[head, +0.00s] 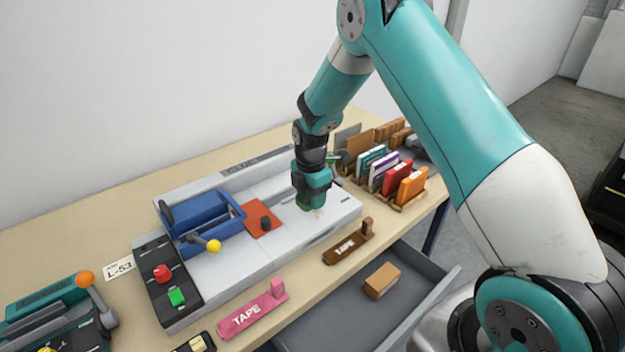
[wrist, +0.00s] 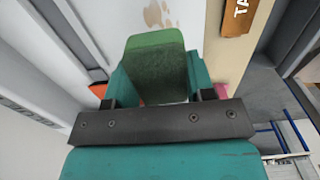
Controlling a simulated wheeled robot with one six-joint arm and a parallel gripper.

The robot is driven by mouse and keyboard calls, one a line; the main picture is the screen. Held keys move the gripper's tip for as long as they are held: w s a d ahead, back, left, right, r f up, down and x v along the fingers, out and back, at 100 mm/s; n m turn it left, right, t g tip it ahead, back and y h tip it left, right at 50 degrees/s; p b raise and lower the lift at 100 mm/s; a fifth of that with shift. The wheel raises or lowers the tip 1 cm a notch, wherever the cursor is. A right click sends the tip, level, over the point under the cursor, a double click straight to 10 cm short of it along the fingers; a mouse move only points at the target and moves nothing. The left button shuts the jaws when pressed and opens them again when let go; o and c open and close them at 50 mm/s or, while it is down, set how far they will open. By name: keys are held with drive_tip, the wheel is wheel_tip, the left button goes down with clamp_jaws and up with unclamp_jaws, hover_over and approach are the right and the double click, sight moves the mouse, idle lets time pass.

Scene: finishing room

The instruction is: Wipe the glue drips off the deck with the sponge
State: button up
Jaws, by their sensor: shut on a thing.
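My gripper (head: 310,201) is over the right part of the pale deck (head: 225,268), pointing down. It is shut on a green sponge (wrist: 156,65), which fills the space between the teal fingers in the wrist view. In the head view only a little green shows under the fingers. Tan glue drips (wrist: 160,13) lie on the deck just beyond the sponge in the wrist view. A small tan spot (head: 317,212) shows beside the gripper in the head view. I cannot tell whether the sponge touches the deck.
A blue tray-like part (head: 205,222) with a yellow-knobbed lever and an orange plate (head: 262,218) stand left of my gripper. A rack of books (head: 385,178) is close on the right. Brown (head: 346,244) and pink (head: 250,312) tape holders line the front, above an open drawer (head: 345,318).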

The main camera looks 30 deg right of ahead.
drive_tip(key=shift+r+p, duration=0.85)
drive_tip(key=shift+r, duration=0.7)
